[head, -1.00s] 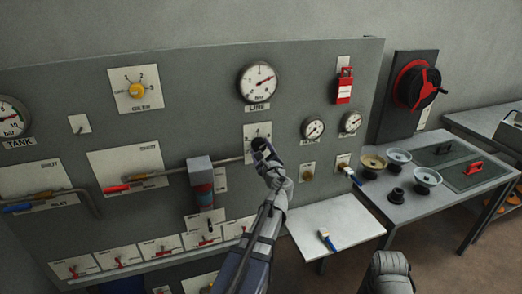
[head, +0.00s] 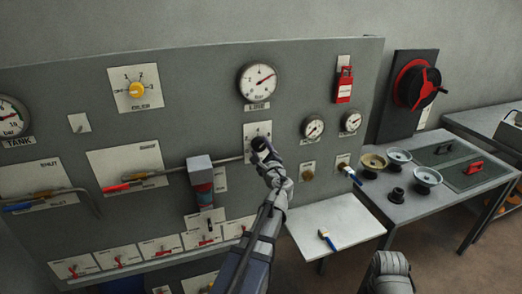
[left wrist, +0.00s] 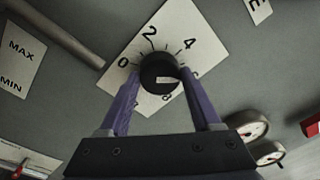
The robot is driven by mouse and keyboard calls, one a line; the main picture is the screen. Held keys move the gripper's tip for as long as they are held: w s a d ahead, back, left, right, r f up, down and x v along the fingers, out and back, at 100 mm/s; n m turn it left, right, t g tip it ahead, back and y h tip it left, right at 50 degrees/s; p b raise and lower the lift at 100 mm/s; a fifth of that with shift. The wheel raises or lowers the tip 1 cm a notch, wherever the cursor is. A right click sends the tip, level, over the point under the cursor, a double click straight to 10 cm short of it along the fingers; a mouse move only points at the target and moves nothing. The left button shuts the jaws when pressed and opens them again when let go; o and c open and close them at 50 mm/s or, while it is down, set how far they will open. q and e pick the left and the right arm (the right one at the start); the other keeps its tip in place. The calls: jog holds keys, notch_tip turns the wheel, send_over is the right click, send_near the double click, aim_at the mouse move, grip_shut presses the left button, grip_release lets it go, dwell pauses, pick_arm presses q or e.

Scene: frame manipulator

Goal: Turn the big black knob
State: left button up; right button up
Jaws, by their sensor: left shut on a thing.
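The big black knob (left wrist: 158,68) sits on a white dial plate (left wrist: 186,28) marked 0, 2, 4 and further numbers partly covered. A short white mark on the knob's face lies toward its lower right. In the left wrist view the two purple fingers of my left gripper (left wrist: 159,76) are closed on the knob, one on each side. In the head view my left gripper (head: 261,147) is at the dial plate (head: 251,130) below the LINE gauge (head: 257,82) and hides most of the knob.
A white shelf (head: 350,215) with a brush juts out below. A side table holds several bowls.

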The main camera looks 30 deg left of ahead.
pick_arm(q)
jog(key=n, duration=0.4)
jog(key=shift+f+n+b, duration=0.1)
jog(key=shift+n+b, duration=0.2)
jog(key=shift+n, duration=0.1)
jog(key=n, duration=0.4)
jog(key=shift+n+y, duration=0.4)
jog(key=o, duration=1.4)
jog(key=shift+c, duration=0.2)
jog(key=shift+d, duration=0.1)
jog(key=v, duration=0.7)
jog(key=shift+s+d+b, duration=0.25)
jog(key=shift+s+b, duration=0.05)
jog(key=shift+b, duration=0.15)
jog(key=shift+w, duration=0.1)
jog(key=shift+x, duration=3.95)
